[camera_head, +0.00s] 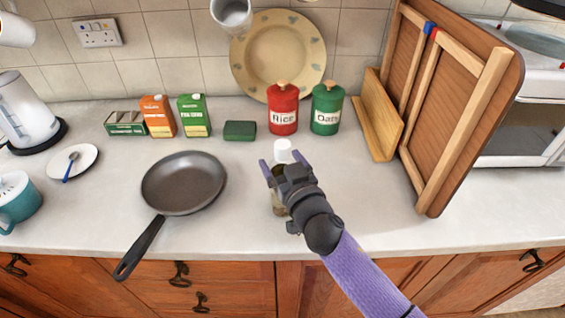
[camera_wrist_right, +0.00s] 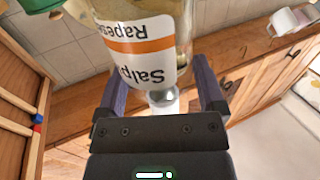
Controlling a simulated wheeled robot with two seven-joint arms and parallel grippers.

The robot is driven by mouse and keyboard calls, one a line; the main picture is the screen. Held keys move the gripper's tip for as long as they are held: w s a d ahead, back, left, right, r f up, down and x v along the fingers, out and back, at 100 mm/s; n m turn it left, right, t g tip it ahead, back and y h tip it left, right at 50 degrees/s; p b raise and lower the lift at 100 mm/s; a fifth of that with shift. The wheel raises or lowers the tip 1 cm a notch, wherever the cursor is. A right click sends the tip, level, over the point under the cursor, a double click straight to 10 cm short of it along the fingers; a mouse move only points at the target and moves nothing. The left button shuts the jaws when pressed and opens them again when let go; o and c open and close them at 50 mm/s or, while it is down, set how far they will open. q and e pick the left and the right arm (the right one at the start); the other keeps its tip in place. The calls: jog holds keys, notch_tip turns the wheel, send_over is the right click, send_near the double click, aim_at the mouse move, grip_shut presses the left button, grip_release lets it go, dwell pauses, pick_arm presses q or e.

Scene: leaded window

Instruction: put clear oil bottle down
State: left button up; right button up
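The clear oil bottle (camera_head: 279,206) stands upright on the grey worktop, as far as I can see, with its white cap (camera_head: 283,150) up. My right gripper (camera_head: 282,161) covers most of its body in the head view. In the right wrist view the bottle (camera_wrist_right: 145,35) looks upside down, with a white and orange label. My right gripper's fingers (camera_wrist_right: 160,88) are spread either side of its neck, with gaps showing; the gripper looks open. My left gripper is not in view.
A black frying pan (camera_head: 184,183) lies to the left. Red (camera_head: 283,112) and green (camera_head: 326,112) canisters stand behind the bottle. Wooden boards (camera_head: 458,115) lean at the right. The worktop (camera_head: 360,205) is clear between bottle and boards.

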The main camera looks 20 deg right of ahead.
jog(key=shift+o, duration=0.4)
jog(key=shift+s+r, duration=0.15)
jog(key=shift+r, duration=0.05)
jog(key=s+d, duration=0.1)
jog(key=s, duration=1)
jog(key=shift+s+d, duration=0.2)
jog(key=shift+s, duration=0.15)
